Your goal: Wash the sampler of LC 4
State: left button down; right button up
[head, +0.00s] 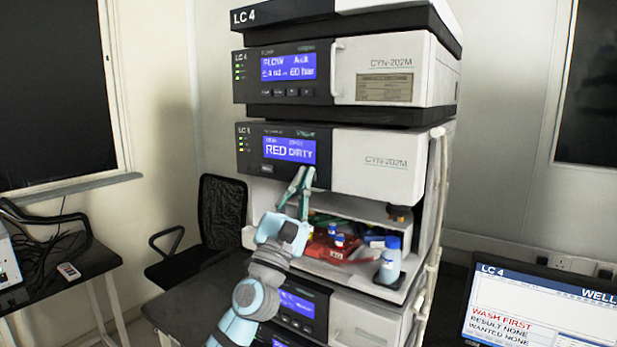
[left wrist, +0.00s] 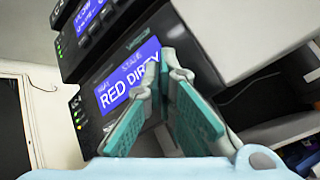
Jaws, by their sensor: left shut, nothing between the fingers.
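The LC 4 sampler (head: 375,160) is the second module down in the stack. Its blue display (head: 289,149) reads RED DIRTY, and the display also shows large in the left wrist view (left wrist: 127,82). A small dark button (head: 266,169) sits under the display's left end. My left gripper (head: 306,170) is shut and empty, with its tips close to the sampler front just below the display's right part. In the left wrist view the fingertips (left wrist: 164,64) overlap the display's right end; whether they touch the panel I cannot tell. My right gripper is not in view.
Below the sampler front is an open bay with a red tray (head: 325,249) and a blue-capped bottle (head: 390,262). A monitor (head: 545,310) at right shows LC 4 and WASH FIRST. A black chair (head: 222,205) and a side table (head: 75,268) stand left.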

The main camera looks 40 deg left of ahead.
pick_arm(q)
jog(key=shift+w, duration=0.25)
dwell(0.3)
jog(key=shift+s, duration=0.1)
jog(key=shift+s+p, duration=0.3)
jog(key=shift+s, duration=0.4)
jog(key=s, duration=0.5)
jog(key=shift+p, duration=0.4)
jog(key=shift+d+f, duration=0.1)
dwell(0.5)
